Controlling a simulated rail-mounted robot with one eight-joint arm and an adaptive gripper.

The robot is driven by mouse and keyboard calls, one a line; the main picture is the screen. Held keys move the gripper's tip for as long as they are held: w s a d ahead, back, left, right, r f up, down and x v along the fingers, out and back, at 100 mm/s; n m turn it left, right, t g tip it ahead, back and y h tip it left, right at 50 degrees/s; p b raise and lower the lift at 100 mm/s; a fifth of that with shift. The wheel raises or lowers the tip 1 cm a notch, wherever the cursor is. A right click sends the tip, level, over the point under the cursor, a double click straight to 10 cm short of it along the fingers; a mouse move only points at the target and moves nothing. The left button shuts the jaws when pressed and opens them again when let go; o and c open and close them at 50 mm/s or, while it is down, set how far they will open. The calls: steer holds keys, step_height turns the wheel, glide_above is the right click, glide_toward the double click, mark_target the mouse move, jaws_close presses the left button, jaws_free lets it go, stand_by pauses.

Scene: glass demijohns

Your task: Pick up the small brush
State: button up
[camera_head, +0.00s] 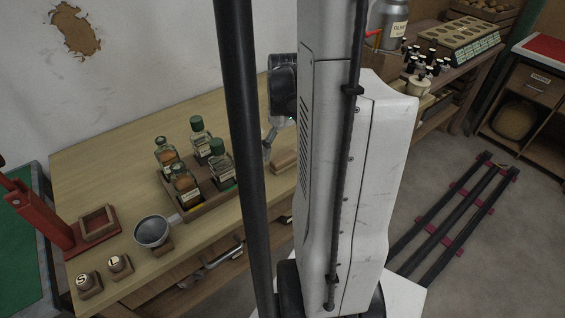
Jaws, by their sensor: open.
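A small wooden-backed piece that looks like the small brush (284,161) lies on the wooden workbench (110,168), just left of my white column, which may hide part of it. Its bristles cannot be made out. My gripper (268,146) is open and points down beside it, a little to its left in the picture. The gripper is partly hidden by my own body, and I cannot tell how high above the bench it is. I see nothing between its fingers.
A wooden crate (211,203) with several green-capped bottles stands left of the gripper. A funnel (151,231), two labelled stoppers (88,282) and a red stand (40,215) are at the bench's left. Small bottles (424,62) stand on another bench at right. Floor rails (445,215) lie right.

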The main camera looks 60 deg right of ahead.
mark_target(284, 157)
steer(key=shift+w+d+f+b, duration=0.1)
steer(key=shift+f+b, duration=0.15)
steer(key=shift+f, duration=1.3)
steer(key=shift+w+d+f+b, duration=0.1)
steer(key=shift+f+b, duration=0.1)
steer(key=shift+f, duration=1.35)
steer(key=shift+a, duration=0.1)
steer(key=c, duration=1.2)
